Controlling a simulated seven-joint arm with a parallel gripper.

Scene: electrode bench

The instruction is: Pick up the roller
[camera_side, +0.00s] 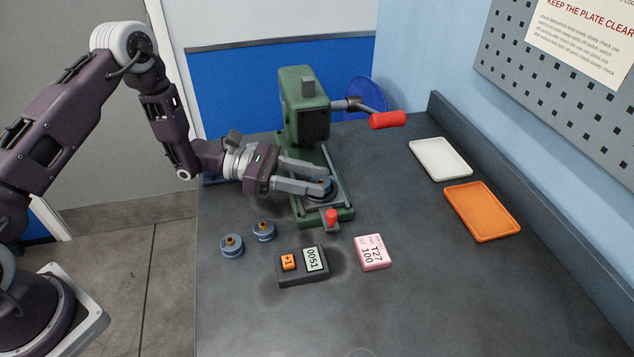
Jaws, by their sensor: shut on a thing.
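My gripper (321,178) reaches in from the left, low over the plate of the green machine (304,88). It is shut on a round blue-grey piece (325,182), which I take to be the roller. The fingers hide part of this piece. It sits at the grey square plate (338,195) on the machine's base, and I cannot tell whether it is touching or lifted. Two similar blue-grey round pieces with brownish tops stand on the bench at the left, one at the front (232,248) and one behind it (264,233).
The machine has a red crank handle (388,120) and a small red knob (331,216). A dark counter box (303,279) reading 0051 and a pink block (372,252) lie in front. A white tray (440,157) and an orange tray (482,211) lie at right.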

